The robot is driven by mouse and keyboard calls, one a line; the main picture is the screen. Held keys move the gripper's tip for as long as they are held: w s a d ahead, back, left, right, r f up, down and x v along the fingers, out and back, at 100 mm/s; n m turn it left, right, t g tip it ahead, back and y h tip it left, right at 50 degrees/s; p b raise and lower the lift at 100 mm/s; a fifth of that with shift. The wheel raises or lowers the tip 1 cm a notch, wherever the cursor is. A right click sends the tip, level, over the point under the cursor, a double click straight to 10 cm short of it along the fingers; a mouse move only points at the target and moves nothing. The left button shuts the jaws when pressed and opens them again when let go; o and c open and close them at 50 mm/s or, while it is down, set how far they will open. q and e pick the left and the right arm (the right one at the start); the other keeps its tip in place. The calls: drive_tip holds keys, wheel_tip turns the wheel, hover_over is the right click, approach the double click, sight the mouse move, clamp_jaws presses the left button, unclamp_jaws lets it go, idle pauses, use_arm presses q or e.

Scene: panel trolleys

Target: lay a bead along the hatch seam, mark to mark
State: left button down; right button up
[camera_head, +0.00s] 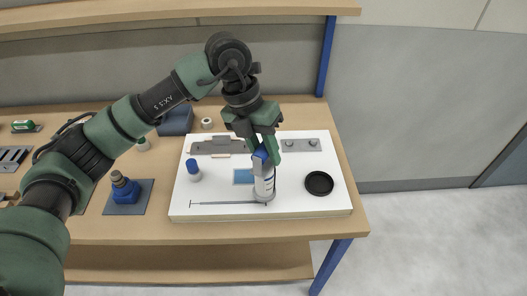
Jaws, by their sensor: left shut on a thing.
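My left gripper (262,150) is shut on a white bottle with a blue top (264,183). The bottle is upright over the white panel (325,205), near the right end of a thin dark line (225,203) with a short mark at its left end. This line looks like the seam. Whether the bottle touches the panel I cannot tell. The line's right end is at the bottle's foot. My right gripper is not in view.
On the panel are a black round dish (319,183), a small blue-capped bottle (193,170), a grey plate with knobs (301,145) and a blue rectangle (243,176). A blue-based fitting (125,190) stands left of the panel. A shelf (180,14) runs above.

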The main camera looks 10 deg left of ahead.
use_arm(q)
drive_tip(key=shift+r+p, duration=1.5)
drive_tip(key=shift+r, duration=1.1)
